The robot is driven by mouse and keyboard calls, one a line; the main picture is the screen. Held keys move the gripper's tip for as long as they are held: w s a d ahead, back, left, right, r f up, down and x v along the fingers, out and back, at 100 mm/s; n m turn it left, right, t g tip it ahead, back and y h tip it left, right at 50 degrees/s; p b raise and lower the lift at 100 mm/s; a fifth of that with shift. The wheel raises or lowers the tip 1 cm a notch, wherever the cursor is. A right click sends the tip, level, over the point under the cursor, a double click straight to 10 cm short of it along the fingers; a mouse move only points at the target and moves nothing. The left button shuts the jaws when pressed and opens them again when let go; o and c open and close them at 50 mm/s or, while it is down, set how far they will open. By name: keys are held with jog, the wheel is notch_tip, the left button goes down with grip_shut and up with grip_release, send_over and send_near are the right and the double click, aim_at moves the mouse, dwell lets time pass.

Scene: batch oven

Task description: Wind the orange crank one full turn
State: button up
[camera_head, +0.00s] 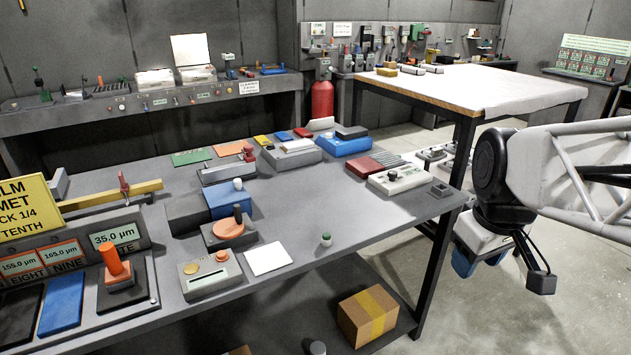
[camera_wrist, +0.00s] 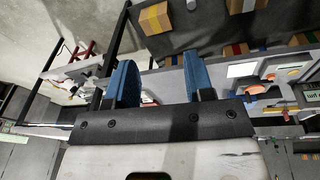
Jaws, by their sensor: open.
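The orange crank (camera_head: 229,229) is a flat orange disc with an upright dark knob, set on a grey box on the workbench, left of the middle in the head view. My gripper (camera_head: 478,264) hangs off the bench's right side, well apart from the crank. Its two blue fingers (camera_wrist: 161,86) stand apart with nothing between them; it is open and empty.
A white card (camera_head: 268,259) and a green-topped knob (camera_head: 326,240) stand near the crank. An orange upright handle (camera_head: 116,262) is at the left. A blue box (camera_head: 228,201) sits just behind the crank.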

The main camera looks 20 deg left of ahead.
jog(key=w+a+r+n, duration=0.1)
jog(key=w+a+n, duration=0.7)
jog(key=w+a, duration=0.4)
jog(key=n+g, duration=0.2)
jog(key=n, duration=1.9)
send_over(237, 205)
jog(key=f, duration=1.2)
jog(key=shift+d, duration=0.3)
jog(key=shift+a+f, duration=0.1)
jog(key=shift+a, duration=0.3)
jog(key=shift+f, duration=0.15)
jog(key=shift+f, duration=3.75)
